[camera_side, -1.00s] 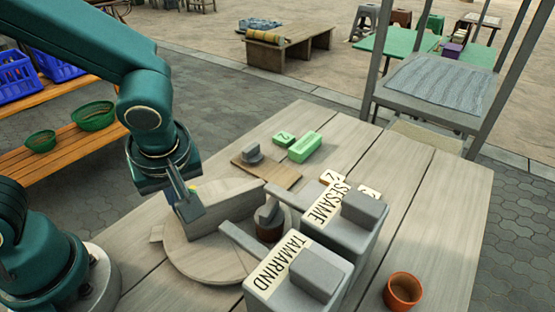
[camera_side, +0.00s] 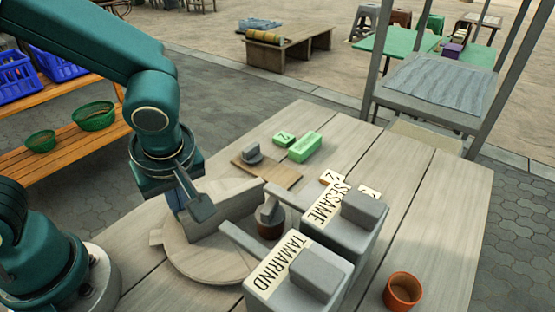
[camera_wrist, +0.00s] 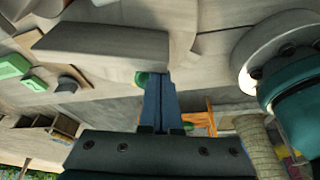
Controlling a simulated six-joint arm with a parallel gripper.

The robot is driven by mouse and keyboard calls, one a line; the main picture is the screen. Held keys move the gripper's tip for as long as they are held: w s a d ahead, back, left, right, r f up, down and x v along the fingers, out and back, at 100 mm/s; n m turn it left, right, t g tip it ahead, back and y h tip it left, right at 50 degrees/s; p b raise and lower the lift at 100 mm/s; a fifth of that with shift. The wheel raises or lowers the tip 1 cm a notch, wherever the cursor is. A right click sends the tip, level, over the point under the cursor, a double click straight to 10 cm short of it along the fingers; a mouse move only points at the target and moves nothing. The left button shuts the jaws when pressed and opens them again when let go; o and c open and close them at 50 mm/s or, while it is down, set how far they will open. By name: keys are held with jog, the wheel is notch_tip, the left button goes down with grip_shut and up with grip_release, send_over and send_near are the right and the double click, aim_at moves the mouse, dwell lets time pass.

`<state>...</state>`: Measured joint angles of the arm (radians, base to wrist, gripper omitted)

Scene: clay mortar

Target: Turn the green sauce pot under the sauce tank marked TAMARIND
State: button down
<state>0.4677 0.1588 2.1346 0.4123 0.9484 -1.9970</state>
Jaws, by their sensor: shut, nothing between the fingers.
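The round wooden turntable (camera_side: 195,262) with an upright wooden divider (camera_side: 235,206) lies on the table. The tank marked TAMARIND (camera_side: 310,278) stands at its front right, its grey spout (camera_side: 243,239) reaching over the turntable. The tank marked SESAME (camera_side: 345,230) stands behind it. A brown pot (camera_side: 269,230) with a grey piece above it sits on the turntable between the spouts. No green pot shows clearly; the divider and my gripper may hide it. My gripper (camera_side: 203,211) is shut and empty beside the divider's left part. In the wrist view its fingers (camera_wrist: 158,78) are together.
A terracotta pot (camera_side: 403,291) stands at front right. Green blocks (camera_side: 305,147) and a small board (camera_side: 268,172) with a grey piece lie behind the turntable. A green patch (camera_wrist: 141,78) by the fingertips in the wrist view is unclear. The table's right side is mostly clear.

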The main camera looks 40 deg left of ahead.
jog(key=shift+d, duration=0.1)
jog(key=shift+s+d+n+g, duration=0.3)
jog(key=shift+d+n, duration=0.2)
jog(key=shift+n, duration=0.45)
jog(key=shift+s+d+n+g, duration=0.15)
jog(key=shift+d+n+g, duration=0.3)
jog(key=shift+n, duration=0.5)
jog(key=shift+d, duration=1.2)
jog(key=shift+w+d, duration=0.2)
jog(key=shift+d, duration=0.65)
jog(key=shift+w+d, duration=0.15)
jog(key=shift+d, duration=0.1)
jog(key=shift+a, duration=0.1)
